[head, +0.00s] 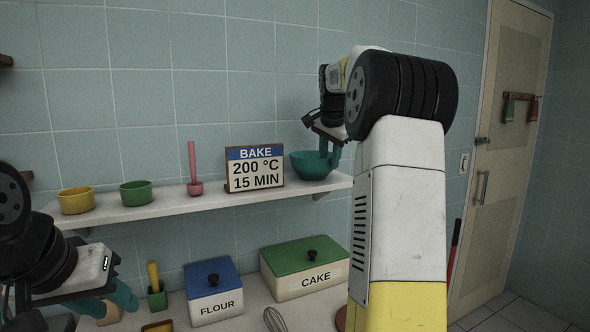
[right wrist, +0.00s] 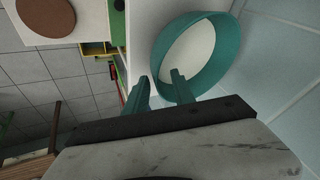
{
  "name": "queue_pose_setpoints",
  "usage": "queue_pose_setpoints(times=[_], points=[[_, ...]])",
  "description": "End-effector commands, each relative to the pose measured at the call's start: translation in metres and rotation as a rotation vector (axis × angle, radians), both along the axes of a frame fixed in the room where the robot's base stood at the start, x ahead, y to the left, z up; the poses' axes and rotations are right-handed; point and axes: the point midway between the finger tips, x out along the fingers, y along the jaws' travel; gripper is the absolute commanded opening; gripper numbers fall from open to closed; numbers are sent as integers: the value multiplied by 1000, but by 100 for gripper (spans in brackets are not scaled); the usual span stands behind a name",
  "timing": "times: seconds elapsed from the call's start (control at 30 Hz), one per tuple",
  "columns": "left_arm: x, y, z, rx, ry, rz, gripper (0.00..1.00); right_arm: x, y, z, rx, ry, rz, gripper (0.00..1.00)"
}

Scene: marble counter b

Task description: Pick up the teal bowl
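The teal bowl (head: 310,168) sits on the right end of the wall shelf, just right of the bake sign. It also shows in the right wrist view (right wrist: 217,80), with its pale inside facing the camera. My right gripper (head: 331,152) is at the bowl's right side in the head view. In the right wrist view its teal fingers (right wrist: 160,80) are apart, with the bowl's near rim at their tips; whether they touch it I cannot tell. My left gripper (head: 120,306) is low at the left over the counter, its fingers apart.
The shelf (head: 150,211) also holds a yellow bowl (head: 76,201), a green bowl (head: 136,194), a pink utensil (head: 193,170) and the bake sign (head: 255,169). Below stand the flour box (head: 214,303), the cake box (head: 305,284) and a whisk (head: 274,319).

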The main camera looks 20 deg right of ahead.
Motion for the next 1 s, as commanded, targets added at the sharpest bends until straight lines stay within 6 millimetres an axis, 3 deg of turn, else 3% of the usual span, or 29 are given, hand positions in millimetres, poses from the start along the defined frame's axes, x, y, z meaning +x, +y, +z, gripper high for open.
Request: queue_pose_setpoints(times=[0.2, 0.47, 0.5, 0.67, 1.0], points=[[0, 0, 0, 0, 0, 0, 36, 13, -5, -28, 1, 2, 0, 31], [0, 0, 0, 0, 0, 0, 36, 15, -5, -31, 0, 1, 1, 31], [0, 0, 0, 0, 0, 0, 36, 15, -5, -31, 0, 1, 1, 29], [0, 0, 0, 0, 0, 0, 36, 15, -5, -31, 0, 1, 1, 0], [0, 0, 0, 0, 0, 0, 36, 15, -6, -31, 0, 1, 1, 0]])
